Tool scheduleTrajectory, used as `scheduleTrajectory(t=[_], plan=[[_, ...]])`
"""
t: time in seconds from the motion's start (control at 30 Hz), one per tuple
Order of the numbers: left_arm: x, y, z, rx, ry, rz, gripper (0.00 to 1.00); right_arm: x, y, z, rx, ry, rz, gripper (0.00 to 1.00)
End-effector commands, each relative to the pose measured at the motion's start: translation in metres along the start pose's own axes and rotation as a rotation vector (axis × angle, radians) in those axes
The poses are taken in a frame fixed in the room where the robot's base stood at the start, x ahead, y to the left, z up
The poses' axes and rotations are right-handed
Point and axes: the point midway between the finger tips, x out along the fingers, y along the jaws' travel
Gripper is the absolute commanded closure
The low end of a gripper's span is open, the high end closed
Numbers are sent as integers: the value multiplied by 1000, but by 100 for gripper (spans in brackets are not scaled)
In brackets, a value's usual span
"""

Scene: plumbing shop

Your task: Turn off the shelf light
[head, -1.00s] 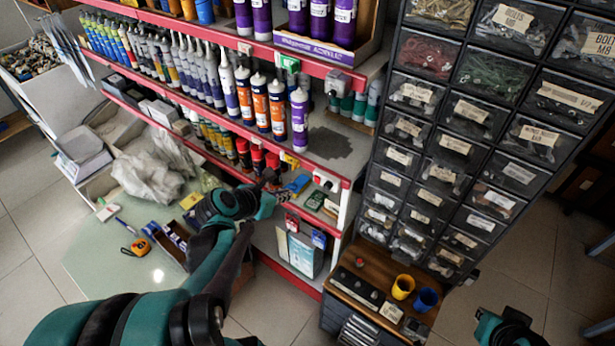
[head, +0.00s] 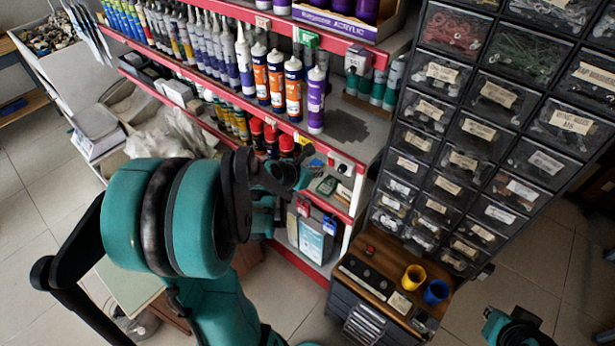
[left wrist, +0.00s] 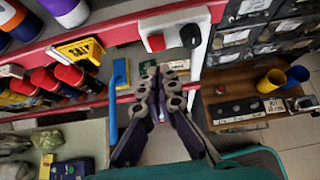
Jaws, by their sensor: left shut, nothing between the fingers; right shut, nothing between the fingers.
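A pale switch box with a red button (left wrist: 156,42) and a black knob (left wrist: 191,35) sits on the red shelf edge in the left wrist view. In the head view this box (head: 341,165) is at the right end of the middle shelf edge. My left gripper (left wrist: 160,74) is shut and empty, its tips just below the box in the left wrist view and apart from it in the picture. In the head view the left gripper (head: 302,178) is left of the box, partly hidden by my arm. My right gripper (head: 515,330) is at the lower right, away from the shelf.
A second grey box (head: 358,60) is on the upper shelf edge. Cartridges (head: 292,90) line the middle shelf. A yellow tag (left wrist: 80,50) hangs left of the switch box. Drawers (head: 480,130) stand right; a wood-topped cabinet (head: 385,262) holds yellow and blue cups.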

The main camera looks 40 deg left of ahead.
Motion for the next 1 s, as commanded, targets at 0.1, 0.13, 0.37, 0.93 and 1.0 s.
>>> scheduleTrajectory(t=[0.1, 0.13, 0.37, 0.93, 1.0], plan=[[11, -1, 14, 2, 1, -2, 100, -1, 0, -1, 0, 0, 0, 100], [13, -1, 16, 2, 1, -2, 100, -1, 0, -1, 0, 0, 0, 100], [21, 0, 24, 1, 0, 0, 100, -1, 0, -1, 0, 0, 0, 100], [24, 0, 30, 1, 1, 0, 100, 0, 0, 0, 0, 0, 0, 100], [24, 0, 30, 1, 1, 0, 100, 0, 0, 0, 0, 0, 0, 100]])
